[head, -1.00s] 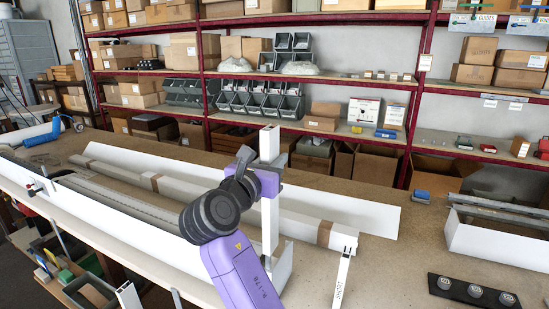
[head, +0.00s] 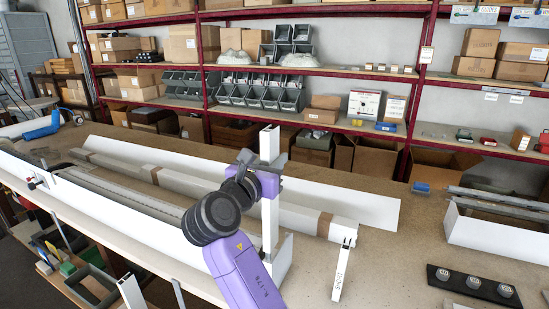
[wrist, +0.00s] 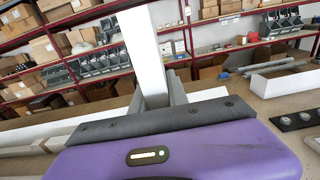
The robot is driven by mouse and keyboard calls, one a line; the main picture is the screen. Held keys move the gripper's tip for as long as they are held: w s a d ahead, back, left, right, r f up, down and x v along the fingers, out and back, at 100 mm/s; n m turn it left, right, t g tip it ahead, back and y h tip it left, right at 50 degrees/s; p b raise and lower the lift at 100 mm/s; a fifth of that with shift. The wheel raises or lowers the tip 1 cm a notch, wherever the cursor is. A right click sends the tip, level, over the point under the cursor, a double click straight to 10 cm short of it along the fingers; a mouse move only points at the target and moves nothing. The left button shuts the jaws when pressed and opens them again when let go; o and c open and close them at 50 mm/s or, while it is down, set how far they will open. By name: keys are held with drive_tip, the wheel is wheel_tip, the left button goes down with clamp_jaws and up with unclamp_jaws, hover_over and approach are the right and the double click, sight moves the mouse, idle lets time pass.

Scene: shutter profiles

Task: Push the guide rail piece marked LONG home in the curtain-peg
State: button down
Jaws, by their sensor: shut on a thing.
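My gripper (head: 268,180) is shut on a white upright rail piece (head: 270,228), which stands nearly vertical above the bench. In the wrist view the same white piece (wrist: 141,55) rises from between the grey jaws (wrist: 160,97). No mark can be read on it, so I cannot tell whether it is the LONG one. Its lower end is by the white profile on the bench, and I cannot tell whether it touches anything. Another white piece marked SHORT (head: 342,272) leans at the end of a long white profile. I cannot clearly identify the curtain-peg.
Long white profiles (head: 365,207) lie along the bench (head: 390,262). A black block with three round metal pegs (head: 473,287) is at the front right. A white channel (head: 490,238) lies behind it. Red shelving with boxes and grey bins stands behind. Bare bench lies right of the SHORT piece.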

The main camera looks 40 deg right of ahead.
drive_tip(key=shift+f, duration=1.65)
drive_tip(key=c, duration=1.2)
unclamp_jaws()
drive_tip(key=b+v, duration=0.2)
drive_tip(key=v, duration=0.6)
